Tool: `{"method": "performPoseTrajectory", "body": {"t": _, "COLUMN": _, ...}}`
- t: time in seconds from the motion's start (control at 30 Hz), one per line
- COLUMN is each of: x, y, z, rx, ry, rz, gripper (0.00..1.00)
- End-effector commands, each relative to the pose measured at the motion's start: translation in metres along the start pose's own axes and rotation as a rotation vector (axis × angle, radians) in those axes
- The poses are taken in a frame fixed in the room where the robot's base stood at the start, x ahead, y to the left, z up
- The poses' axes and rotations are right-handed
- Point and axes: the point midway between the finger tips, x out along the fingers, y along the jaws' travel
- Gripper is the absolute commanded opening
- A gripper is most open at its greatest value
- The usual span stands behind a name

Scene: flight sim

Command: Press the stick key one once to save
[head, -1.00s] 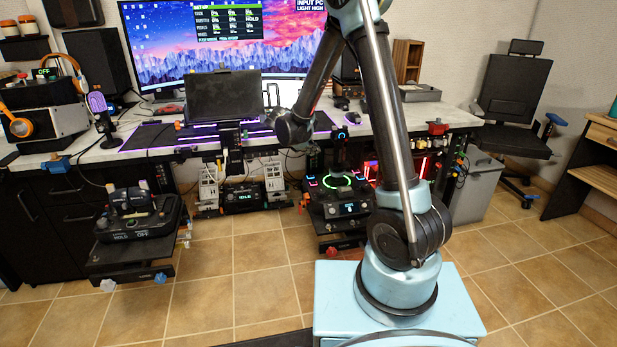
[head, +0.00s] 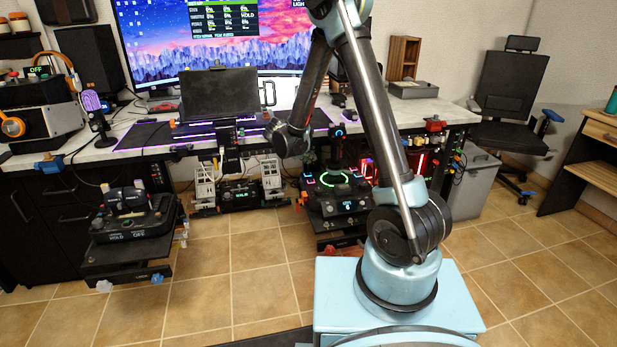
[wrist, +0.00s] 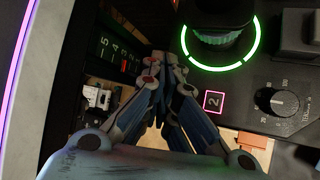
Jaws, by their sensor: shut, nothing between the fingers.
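The stick unit (head: 340,190) hangs below the desk's front edge, with a dark stick standing in a glowing green ring. In the wrist view the same green ring (wrist: 243,60) is at the upper right around the stick's base. A key marked 2 (wrist: 213,101) with a pink outline sits just below the ring. I cannot make out key one; my fingers cover part of the panel left of key 2. My gripper (wrist: 163,62) is shut and empty, its fingertips over the left side of the unit. In the head view the gripper itself is not clearly visible.
A dial (wrist: 275,101) sits right of key 2. The throttle unit (head: 133,215) hangs at the left. The desk (head: 410,113) carries a monitor (head: 220,40) and a small dark screen (head: 218,93). A grey bin (head: 470,185) stands at the right. Tiled floor in front is clear.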

Motion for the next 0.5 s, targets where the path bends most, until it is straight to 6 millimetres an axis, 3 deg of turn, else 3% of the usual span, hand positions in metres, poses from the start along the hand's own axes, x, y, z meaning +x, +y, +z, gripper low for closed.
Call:
{"method": "performPoseTrajectory", "body": {"t": 0.2, "x": 0.017, "y": -0.012, "z": -0.012, "rx": 0.0, "ry": 0.0, "rz": 0.0, "gripper": 0.0}}
{"method": "performPoseTrajectory", "body": {"t": 0.5, "x": 0.027, "y": -0.02, "z": -0.019, "rx": 0.0, "ry": 0.0, "rz": 0.0, "gripper": 0.0}}
